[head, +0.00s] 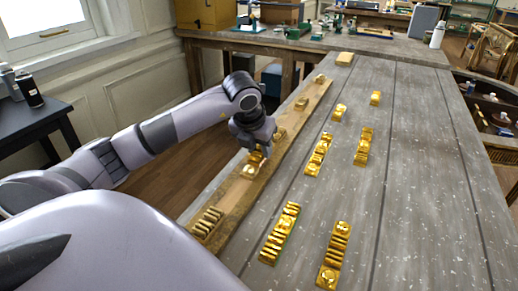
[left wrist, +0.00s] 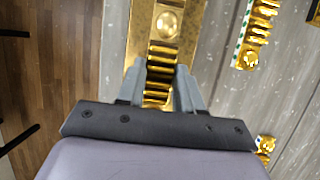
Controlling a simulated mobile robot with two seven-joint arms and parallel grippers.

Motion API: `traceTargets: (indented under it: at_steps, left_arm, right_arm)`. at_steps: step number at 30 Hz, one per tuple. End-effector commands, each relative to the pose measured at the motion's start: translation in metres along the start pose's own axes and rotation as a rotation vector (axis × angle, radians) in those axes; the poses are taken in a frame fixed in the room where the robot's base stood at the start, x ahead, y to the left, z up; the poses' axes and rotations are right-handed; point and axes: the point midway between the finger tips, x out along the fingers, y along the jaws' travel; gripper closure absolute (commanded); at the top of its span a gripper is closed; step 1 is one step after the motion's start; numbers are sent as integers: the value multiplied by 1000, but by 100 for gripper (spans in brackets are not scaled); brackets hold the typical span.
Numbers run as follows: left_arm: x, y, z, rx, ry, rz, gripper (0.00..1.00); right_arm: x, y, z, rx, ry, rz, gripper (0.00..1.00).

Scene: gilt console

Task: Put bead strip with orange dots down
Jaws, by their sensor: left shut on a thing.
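My left gripper (head: 254,148) is over the wooden plank (head: 237,190) along the table's left edge. It is shut on a gold bead strip (head: 252,166), which has ribs and a round boss. In the left wrist view the gripper (left wrist: 161,74) has one finger on each side of the ribbed part of the strip (left wrist: 168,23). Orange dots cannot be made out on it. The strip appears lined up along the plank; whether it touches the plank I cannot tell. My right gripper is not in view.
Other gold strips lie on the grey table: a near one with a green edge (head: 279,234), one to its right (head: 334,256), and farther ones (head: 318,156) and (head: 364,147). A ribbed piece (head: 207,222) sits at the plank's near end. Bare tabletop (head: 430,200) lies to the right.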

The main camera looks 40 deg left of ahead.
Motion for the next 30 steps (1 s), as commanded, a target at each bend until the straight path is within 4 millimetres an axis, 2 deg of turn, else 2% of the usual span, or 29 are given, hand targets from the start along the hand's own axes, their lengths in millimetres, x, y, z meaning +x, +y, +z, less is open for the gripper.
traceTargets:
  at_steps: [3, 13, 14, 16, 26, 30]
  left_arm:
    - [8, 0, -3, 0, -1, 0, 95]
    - [12, 0, -5, 0, -2, 0, 95]
    - [12, 0, -5, 0, -1, 0, 62]
    - [10, 0, -4, 0, -1, 0, 39]
    - [9, 0, -4, 0, -1, 0, 39]
    - [-3, 0, -2, -1, -5, -1, 39]
  right_arm:
    - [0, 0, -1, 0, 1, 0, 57]
    - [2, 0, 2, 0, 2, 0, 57]
    - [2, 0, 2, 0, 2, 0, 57]
    - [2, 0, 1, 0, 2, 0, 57]
    - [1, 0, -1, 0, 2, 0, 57]
    - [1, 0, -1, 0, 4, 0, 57]
